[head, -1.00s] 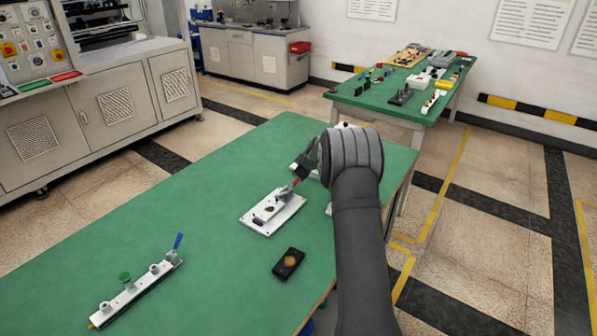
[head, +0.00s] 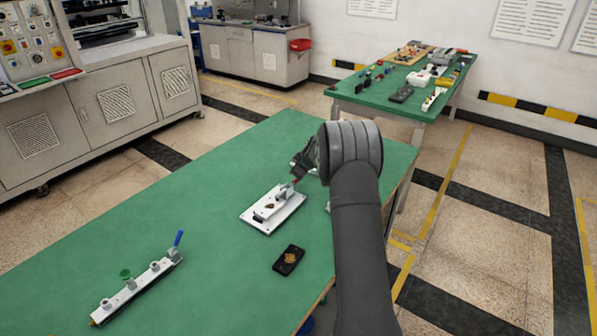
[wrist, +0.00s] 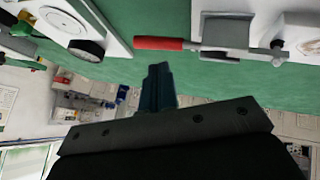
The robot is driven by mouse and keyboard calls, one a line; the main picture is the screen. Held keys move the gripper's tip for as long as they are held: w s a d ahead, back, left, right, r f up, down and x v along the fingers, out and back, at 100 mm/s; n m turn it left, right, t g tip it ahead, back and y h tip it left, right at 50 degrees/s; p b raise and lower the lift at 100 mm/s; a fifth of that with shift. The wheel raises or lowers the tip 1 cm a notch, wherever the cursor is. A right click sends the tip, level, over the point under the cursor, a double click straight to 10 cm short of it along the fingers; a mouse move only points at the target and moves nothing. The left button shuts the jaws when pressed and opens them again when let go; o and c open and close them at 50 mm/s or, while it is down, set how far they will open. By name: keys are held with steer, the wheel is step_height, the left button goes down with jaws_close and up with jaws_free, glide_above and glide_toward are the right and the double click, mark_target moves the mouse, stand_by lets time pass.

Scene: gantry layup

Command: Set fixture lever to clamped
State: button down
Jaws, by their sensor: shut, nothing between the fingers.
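The fixture is a white base plate (head: 264,224) with a grey toggle clamp, on the green table. Its lever has a red handle, seen side-on in the wrist view (wrist: 160,44), where it lies about level in the picture and points left from the grey clamp bracket (wrist: 226,32). In the head view the handle is small and partly hidden near my gripper (head: 297,170). My gripper's dark fingers also show in the wrist view (wrist: 157,82). They are shut and empty, close to the red handle with a gap visible in the picture.
A black block with a brownish top (head: 289,260) lies in front of the fixture. A rail with a blue lever and green knob (head: 137,287) lies at front left. Another white plate with a round dark-rimmed part (wrist: 72,22) is close by in the wrist view. The table's left middle is clear.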

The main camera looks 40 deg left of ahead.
steer(key=r, duration=0.4)
steer(key=shift+a, duration=0.4)
steer(key=d+r, duration=0.5)
steer(key=r, duration=0.3)
steer(key=shift+d, duration=0.3)
steer(key=a+f, duration=0.1)
steer(key=f, duration=0.2)
steer(key=a+f, duration=0.2)
steer(key=f, duration=0.1)
steer(key=a+f, duration=0.2)
steer(key=f, duration=0.1)
steer(key=shift+a+f, duration=0.15)
steer(key=shift+f, duration=0.15)
steer(key=shift+s+f, duration=0.1)
steer(key=shift+f, duration=0.1)
steer(key=shift+s+d+r+n+t, duration=0.15)
steer(key=shift+s+n+t, duration=0.15)
steer(key=shift+s+t, duration=0.3)
steer(key=shift+s+d+r+n+t, duration=0.1)
steer(key=shift+s+n+t, duration=0.25)
steer(key=shift+t, duration=0.45)
steer(key=shift+w, duration=0.1)
